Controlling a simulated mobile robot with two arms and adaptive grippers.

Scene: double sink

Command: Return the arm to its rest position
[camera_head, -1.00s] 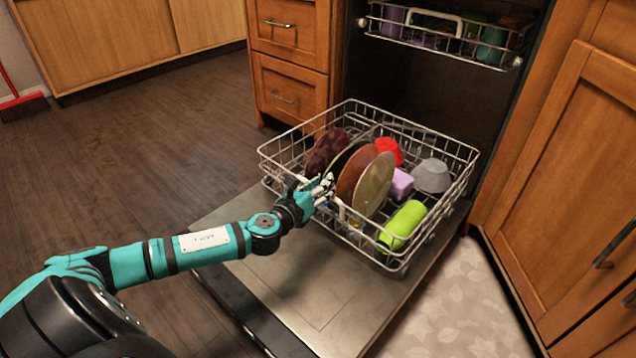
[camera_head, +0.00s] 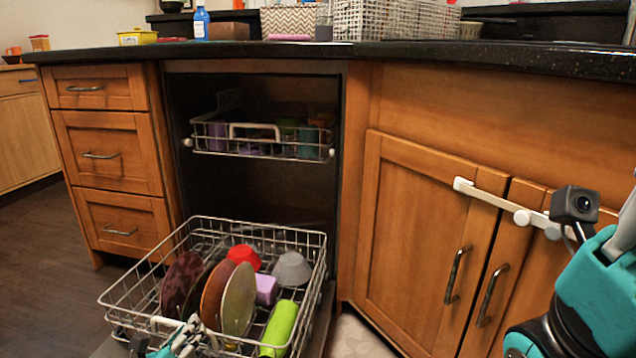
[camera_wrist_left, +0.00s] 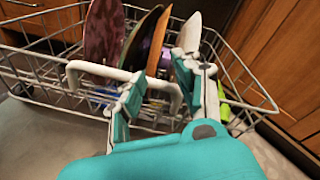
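My left gripper (camera_head: 180,340) is at the bottom of the head view, by the front of the lower dish rack. In the left wrist view my left gripper (camera_wrist_left: 160,82) has its teal fingers apart, with the white rack handle (camera_wrist_left: 88,68) and plate edges behind the gap. I see nothing held; whether a finger touches the handle is unclear. My right arm (camera_head: 590,282) shows at the right edge of the head view with a small black camera. A pale bar with knobs lies beside it; I cannot tell whether this is my right gripper.
The lower rack (camera_head: 305,236) holds several plates, a red bowl (camera_head: 244,256), a grey bowl (camera_head: 292,268), a purple block (camera_head: 266,288) and a green cup (camera_head: 280,325). The upper rack (camera_head: 262,148) holds cups. Cabinet doors (camera_head: 415,225) stand right, below a dark counter (camera_head: 450,52).

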